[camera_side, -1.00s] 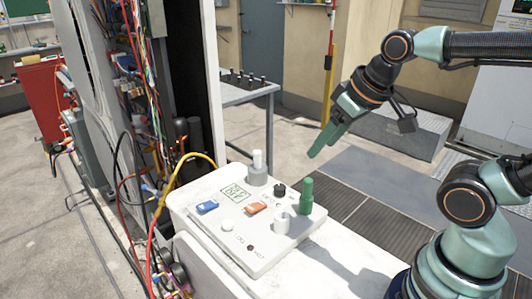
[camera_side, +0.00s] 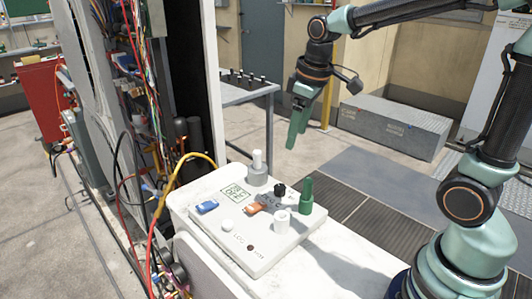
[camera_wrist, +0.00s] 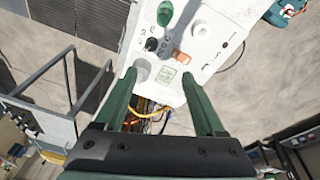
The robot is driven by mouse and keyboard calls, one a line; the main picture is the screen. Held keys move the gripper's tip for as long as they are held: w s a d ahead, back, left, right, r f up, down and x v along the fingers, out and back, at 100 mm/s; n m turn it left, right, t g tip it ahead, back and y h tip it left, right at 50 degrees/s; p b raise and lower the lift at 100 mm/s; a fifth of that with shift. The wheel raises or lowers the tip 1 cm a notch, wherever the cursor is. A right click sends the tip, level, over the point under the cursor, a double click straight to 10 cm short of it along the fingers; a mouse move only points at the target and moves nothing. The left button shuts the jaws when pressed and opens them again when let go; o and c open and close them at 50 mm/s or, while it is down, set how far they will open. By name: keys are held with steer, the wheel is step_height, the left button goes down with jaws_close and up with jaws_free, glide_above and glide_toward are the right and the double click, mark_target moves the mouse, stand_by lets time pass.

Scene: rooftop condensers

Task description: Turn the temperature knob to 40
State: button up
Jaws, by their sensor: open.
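A white control panel (camera_side: 222,249) lies on a white box. It carries a small black knob (camera_side: 279,190), a green upright knob (camera_side: 306,197), a white short cylinder (camera_side: 281,222) and a white post on a grey base (camera_side: 257,162). I cannot tell which is the temperature knob, and no scale reading is legible. In the wrist view the black knob (camera_wrist: 151,44) has small marks beside it, near the green knob (camera_wrist: 165,13). My gripper (camera_side: 293,138) is open and empty, pointing down above and behind the panel. Its fingers (camera_wrist: 160,74) are spread apart in the wrist view.
The panel also bears an orange rocker (camera_side: 256,208), a blue rocker (camera_side: 207,207) and a green printed square (camera_side: 234,194). An open cabinet with loose wires (camera_side: 130,75) stands at left. A grey table (camera_side: 240,92) stands behind. Air above the panel is clear.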

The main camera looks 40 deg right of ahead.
mark_target(280, 186)
steer(key=w+d+f+n+g, duration=0.2)
steer(key=w+f+n+g, duration=0.1)
steer(key=w+f, duration=0.4)
steer(key=f, duration=1.2)
steer(key=shift+s, duration=0.3)
jaws_close()
